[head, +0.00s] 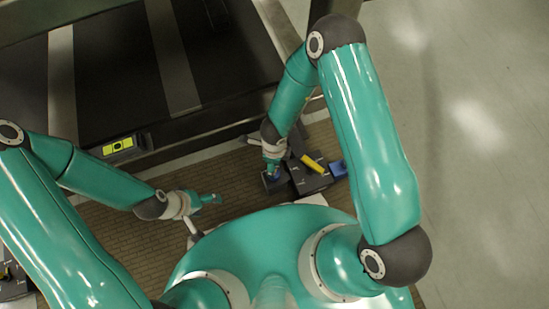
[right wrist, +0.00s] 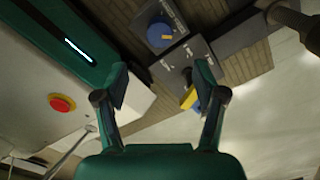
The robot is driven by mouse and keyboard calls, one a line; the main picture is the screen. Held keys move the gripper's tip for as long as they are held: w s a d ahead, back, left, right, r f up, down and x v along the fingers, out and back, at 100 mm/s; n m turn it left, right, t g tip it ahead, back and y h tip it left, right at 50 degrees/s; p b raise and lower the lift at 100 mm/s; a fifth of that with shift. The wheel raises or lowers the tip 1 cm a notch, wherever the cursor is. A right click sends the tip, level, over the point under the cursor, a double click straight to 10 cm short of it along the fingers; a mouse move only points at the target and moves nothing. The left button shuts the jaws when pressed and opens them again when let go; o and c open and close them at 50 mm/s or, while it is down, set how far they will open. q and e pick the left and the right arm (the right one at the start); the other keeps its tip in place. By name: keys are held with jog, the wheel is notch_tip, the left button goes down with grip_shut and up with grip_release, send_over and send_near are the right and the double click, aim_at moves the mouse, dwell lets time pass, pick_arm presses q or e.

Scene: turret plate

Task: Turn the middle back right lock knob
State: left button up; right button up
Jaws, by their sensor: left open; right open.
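A dark plate with lock knobs (head: 309,183) lies beside my base in the head view. A yellow handle (head: 313,163) lies across it, and a blue part (head: 338,170) is at its right end. My right gripper (head: 272,171) is over the plate's left end, by another blue part. In the right wrist view a round blue knob with a yellow mark (right wrist: 160,34) sits on a grey panel (right wrist: 171,70), beyond the open fingers (right wrist: 162,80). A yellow handle (right wrist: 188,98) is partly hidden by one finger. I cannot tell which is the named knob. My left gripper (head: 210,199) is open and empty.
A large dark framed structure (head: 120,70) fills the upper left, with a yellow-green label box (head: 119,146) on its edge. A red button (right wrist: 62,103) shows in the right wrist view. Grey floor (head: 470,150) on the right is clear.

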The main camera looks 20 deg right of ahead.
notch_tip(320, 180, down, 12)
jog(key=b, duration=0.5)
jog(key=shift+r, duration=0.15)
jog(key=shift+c, duration=0.2)
jog(key=c, duration=1.1)
